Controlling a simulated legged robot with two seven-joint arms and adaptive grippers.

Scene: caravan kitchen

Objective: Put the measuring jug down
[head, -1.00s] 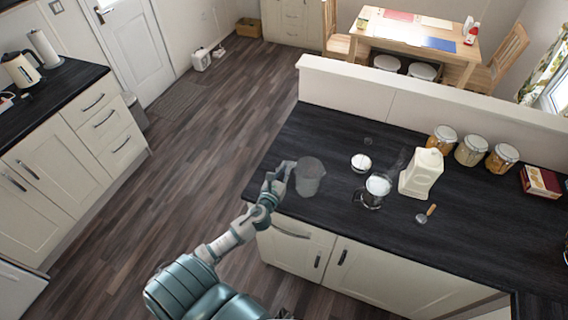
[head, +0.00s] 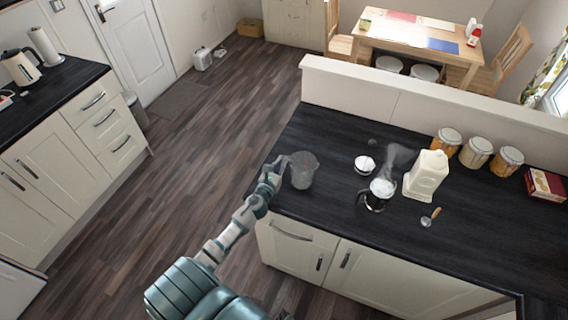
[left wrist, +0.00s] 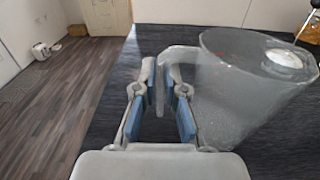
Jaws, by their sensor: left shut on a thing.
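The measuring jug (head: 303,171) is clear and greyish, upright at the left end of the dark worktop in the head view. My left gripper (head: 273,174) is at its left side, shut on its handle. In the left wrist view the jug (left wrist: 240,95) fills the right side, and its handle runs between the blue pads of the left gripper (left wrist: 160,112). I cannot tell whether the jug's base touches the worktop. My right gripper is not in view.
A raised ledge (head: 430,100) runs behind. The front right of the worktop is clear.

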